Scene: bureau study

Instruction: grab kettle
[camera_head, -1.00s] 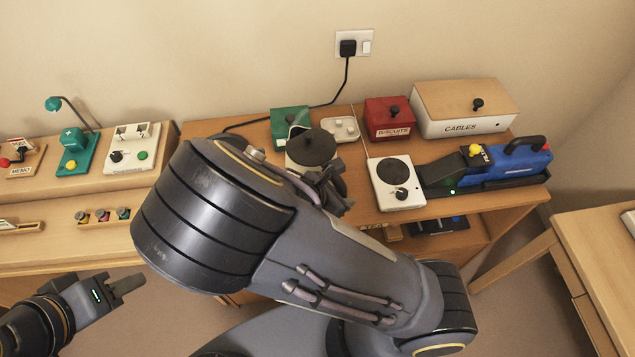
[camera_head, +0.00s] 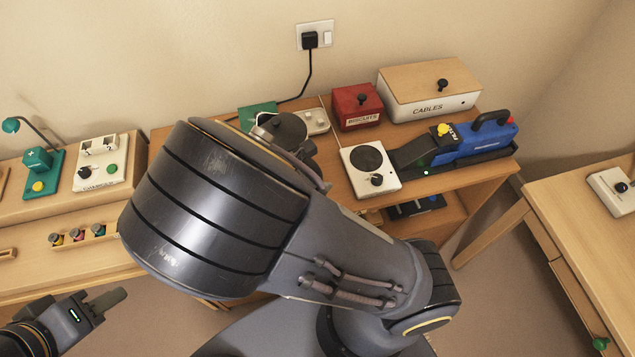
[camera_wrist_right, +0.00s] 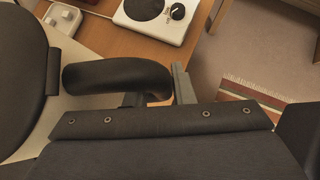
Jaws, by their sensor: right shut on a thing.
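The kettle (camera_head: 283,128), pale with a round black lid, is at the bench's back left in the head view, mostly hidden behind my right arm. In the right wrist view its black lid (camera_wrist_right: 20,80) is at the left edge and its black handle (camera_wrist_right: 115,75) is in front of my right gripper (camera_wrist_right: 155,90). My right gripper is shut on the handle; its grip is largely hidden in the head view. Whether the kettle's base touches the bench is hidden. My left gripper (camera_head: 110,298) is low at the left, away from the kettle; its finger gap does not show.
The white hotplate (camera_head: 369,169) is to the kettle's right, beside a blue tool (camera_head: 470,140) on a black base. A red biscuits box (camera_head: 357,105), a cables box (camera_head: 430,92), a green object (camera_head: 257,114) and a white switch block (camera_head: 316,121) are behind. Floor is free between desks.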

